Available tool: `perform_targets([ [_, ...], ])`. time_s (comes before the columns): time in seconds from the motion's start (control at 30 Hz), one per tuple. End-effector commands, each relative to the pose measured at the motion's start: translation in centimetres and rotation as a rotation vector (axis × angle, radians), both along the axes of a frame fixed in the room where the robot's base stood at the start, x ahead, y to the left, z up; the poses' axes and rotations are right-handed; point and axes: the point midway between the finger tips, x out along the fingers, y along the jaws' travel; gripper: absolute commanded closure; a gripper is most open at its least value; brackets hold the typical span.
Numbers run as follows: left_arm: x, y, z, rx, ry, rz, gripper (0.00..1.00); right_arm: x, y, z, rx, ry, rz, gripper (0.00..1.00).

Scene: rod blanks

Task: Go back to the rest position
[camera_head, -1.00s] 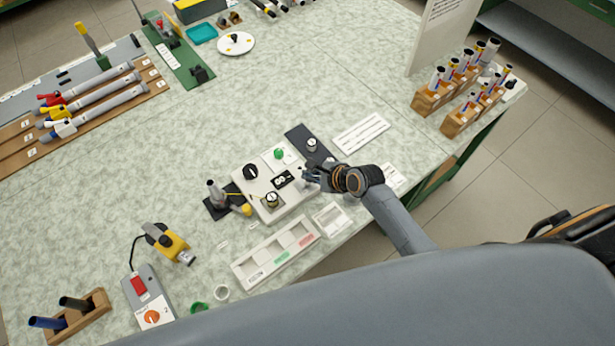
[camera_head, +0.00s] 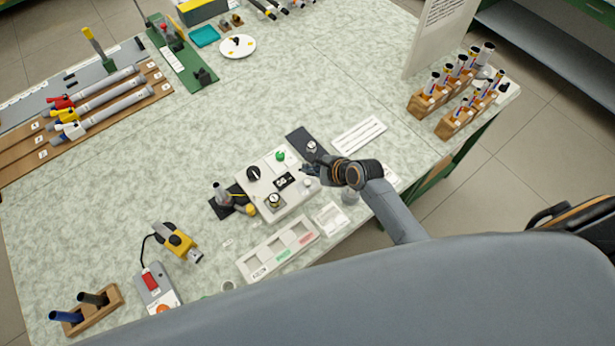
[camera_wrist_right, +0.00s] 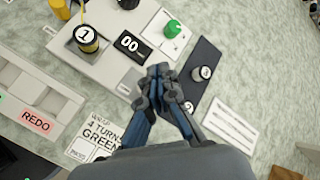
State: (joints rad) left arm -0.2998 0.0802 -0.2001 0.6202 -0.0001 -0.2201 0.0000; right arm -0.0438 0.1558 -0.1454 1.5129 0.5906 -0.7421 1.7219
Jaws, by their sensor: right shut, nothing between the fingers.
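My right gripper (camera_head: 306,169) is shut and empty. It hangs over the right edge of a white control box (camera_head: 268,198) on the table. In the right wrist view the closed fingertips (camera_wrist_right: 158,72) show between the box's black display (camera_wrist_right: 132,45) and a dark pad (camera_wrist_right: 205,68). A green knob (camera_wrist_right: 172,29) lies on the box beyond the fingers. A small grey cylinder (camera_wrist_right: 201,74) stands on the dark pad, apart from the fingers. My left gripper is not seen in either view.
A sectioned tray (camera_head: 278,250) lies in front of the box. A yellow tool (camera_head: 180,242) is at left. Wooden racks with several rods (camera_head: 435,102) stand at the right edge. A white upright panel (camera_head: 437,35) rises behind them. The table (camera_head: 200,140) is clear behind the box.

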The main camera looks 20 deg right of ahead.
Motion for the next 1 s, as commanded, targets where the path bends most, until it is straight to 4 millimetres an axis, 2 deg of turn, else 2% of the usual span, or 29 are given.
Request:
perform_targets([
  [0.83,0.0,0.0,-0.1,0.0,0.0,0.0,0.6,-0.1,0.0,-0.1,-0.006,-0.001,0.008,1.0],
  [0.93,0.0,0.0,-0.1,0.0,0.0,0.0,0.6,-1.2,0.3,0.2,-0.068,-0.018,0.08,1.0],
  [1.0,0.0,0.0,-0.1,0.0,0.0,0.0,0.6,-2.9,0.6,0.7,-0.161,-0.041,0.191,1.0],
])
